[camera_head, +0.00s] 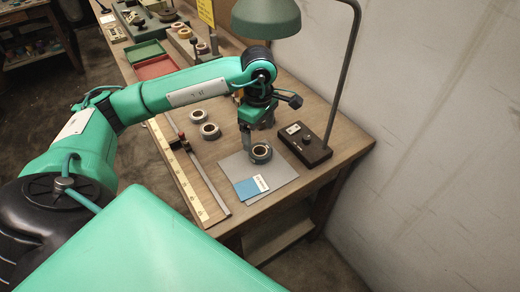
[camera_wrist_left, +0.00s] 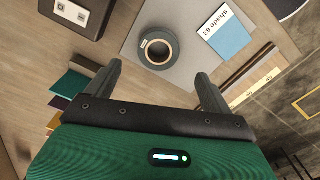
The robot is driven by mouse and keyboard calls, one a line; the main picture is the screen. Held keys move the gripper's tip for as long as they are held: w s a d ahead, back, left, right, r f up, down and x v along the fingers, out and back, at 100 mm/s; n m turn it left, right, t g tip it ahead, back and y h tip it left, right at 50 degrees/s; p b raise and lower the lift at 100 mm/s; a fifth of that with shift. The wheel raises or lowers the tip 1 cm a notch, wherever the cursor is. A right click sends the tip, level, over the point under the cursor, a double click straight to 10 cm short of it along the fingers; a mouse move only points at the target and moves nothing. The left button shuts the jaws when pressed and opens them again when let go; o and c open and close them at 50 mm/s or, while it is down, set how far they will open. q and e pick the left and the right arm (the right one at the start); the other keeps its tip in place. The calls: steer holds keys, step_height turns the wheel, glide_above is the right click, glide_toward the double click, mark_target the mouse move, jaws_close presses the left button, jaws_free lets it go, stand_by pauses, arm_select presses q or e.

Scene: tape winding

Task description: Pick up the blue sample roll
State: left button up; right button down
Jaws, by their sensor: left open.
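The sample roll, a grey-blue tape ring with a brown core (camera_head: 261,153), lies flat on a grey mat (camera_head: 284,174) near the table's right end. It also shows in the left wrist view (camera_wrist_left: 147,42), just beyond and between my fingertips. My left gripper (camera_head: 247,143) is open and empty above the mat, close beside the roll in the head view; in the wrist view, its two fingers (camera_wrist_left: 159,72) stand apart. I cannot tell whether a finger touches the roll. My right gripper is not in view.
A blue-and-white shade card (camera_head: 252,187) lies at the mat's front. A black control box (camera_head: 304,143) with a lamp stands to the right. Two other rolls (camera_head: 210,131) (camera_head: 198,116) and a long ruler-like rail (camera_head: 176,165) lie to the left. A wall closes the right side.

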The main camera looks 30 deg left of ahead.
mark_target(260, 149)
arm_select(q)
step_height(260, 149, down, 2)
steer(key=shift+w+a, duration=0.1)
steer(key=shift+f, duration=0.55)
steer(key=f+p, duration=0.1)
steer(key=f, duration=0.2)
steer(key=shift+d+f, duration=0.15)
steer(key=shift+d, duration=0.05)
steer(key=shift+f, duration=0.45)
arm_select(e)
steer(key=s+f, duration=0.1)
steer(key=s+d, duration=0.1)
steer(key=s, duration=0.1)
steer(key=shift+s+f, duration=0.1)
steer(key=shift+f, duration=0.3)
arm_select(q)
steer(key=c, duration=1.2)
steer(key=shift+o, duration=0.2)
